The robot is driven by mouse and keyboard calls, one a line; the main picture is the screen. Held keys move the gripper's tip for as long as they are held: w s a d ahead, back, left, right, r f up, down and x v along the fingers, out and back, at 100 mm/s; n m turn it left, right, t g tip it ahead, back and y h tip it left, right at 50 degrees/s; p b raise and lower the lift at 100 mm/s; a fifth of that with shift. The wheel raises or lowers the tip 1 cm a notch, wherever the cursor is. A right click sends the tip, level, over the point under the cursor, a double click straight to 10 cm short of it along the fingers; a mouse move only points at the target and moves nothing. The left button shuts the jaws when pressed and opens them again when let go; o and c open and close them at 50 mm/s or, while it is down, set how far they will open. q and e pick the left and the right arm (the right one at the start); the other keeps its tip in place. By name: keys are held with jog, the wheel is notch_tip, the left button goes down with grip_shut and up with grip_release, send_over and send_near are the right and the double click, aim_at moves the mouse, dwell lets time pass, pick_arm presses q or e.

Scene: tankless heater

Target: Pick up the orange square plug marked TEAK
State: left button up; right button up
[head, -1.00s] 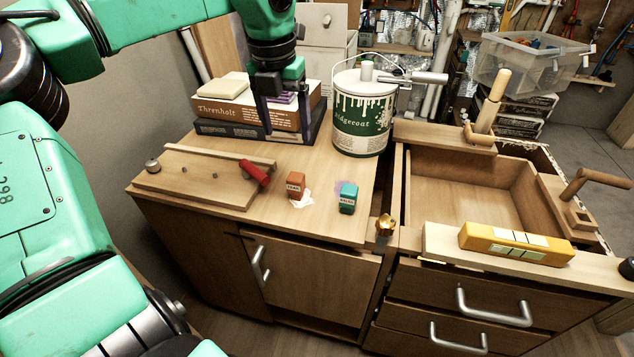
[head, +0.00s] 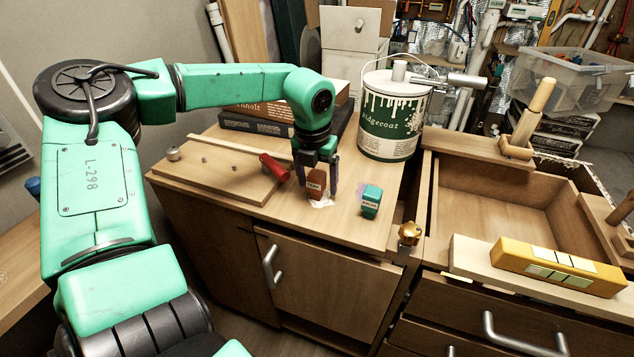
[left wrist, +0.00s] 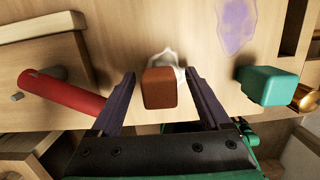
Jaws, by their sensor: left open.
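The orange-brown square plug marked TEAK (head: 315,184) stands upright on the wooden bench top in the head view. In the left wrist view the plug (left wrist: 160,88) is seen from above, between the two fingers, with a gap on each side. My left gripper (head: 315,193) points down around the plug and is open. The left wrist view shows the gripper's dark fingers (left wrist: 158,84) spread apart. A teal square plug (head: 371,201) with a label stands to the right of it. My right gripper is not in view.
A red cylinder (head: 272,167) lies at the edge of a wooden board (head: 215,178) left of the plug. A paint can (head: 390,120) stands behind to the right. Books (head: 250,124) lie at the back. A brass knob (head: 409,233) is near the bench's front right corner.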

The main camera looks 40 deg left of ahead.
pick_arm(q)
jog(key=shift+w+a+f, duration=0.1)
jog(key=shift+w+f, duration=0.05)
jog(key=shift+f, duration=0.5)
grip_shut()
jog(key=shift+r, duration=0.15)
